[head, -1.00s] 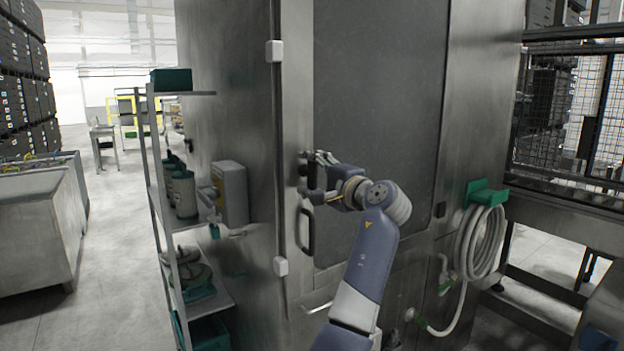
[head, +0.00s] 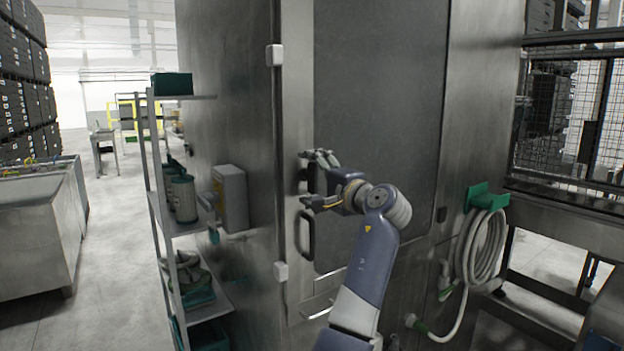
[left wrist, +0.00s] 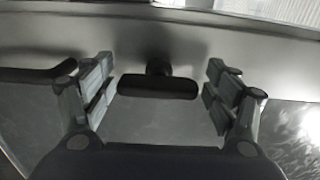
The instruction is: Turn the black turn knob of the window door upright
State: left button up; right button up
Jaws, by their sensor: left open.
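The black turn knob (left wrist: 158,88) is on the metal door frame. In the left wrist view its long bar runs parallel to the black door handle (left wrist: 38,73), which stands upright in the head view (head: 306,234). So the bar looks upright. In the head view the knob is partly hidden behind my gripper. My left gripper (head: 314,181) is open in front of the knob, one finger above the other. In the left wrist view its fingers (left wrist: 160,90) stand beyond the bar's two ends, with gaps. The window door (head: 381,120) has a large grey pane. My right gripper is out of view.
A shelf rack (head: 160,200) with containers stands left of the washer. A grey box (head: 231,198) is on the washer's side wall. A coiled hose (head: 483,250) hangs from a green holder on the right. Open floor lies at the left.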

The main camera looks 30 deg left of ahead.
pick_arm(q)
jog(key=shift+d, duration=0.15)
jog(key=v, duration=1.1)
jog(key=shift+s+d, duration=0.2)
jog(key=shift+d, duration=0.15)
jog(key=shift+f, duration=0.1)
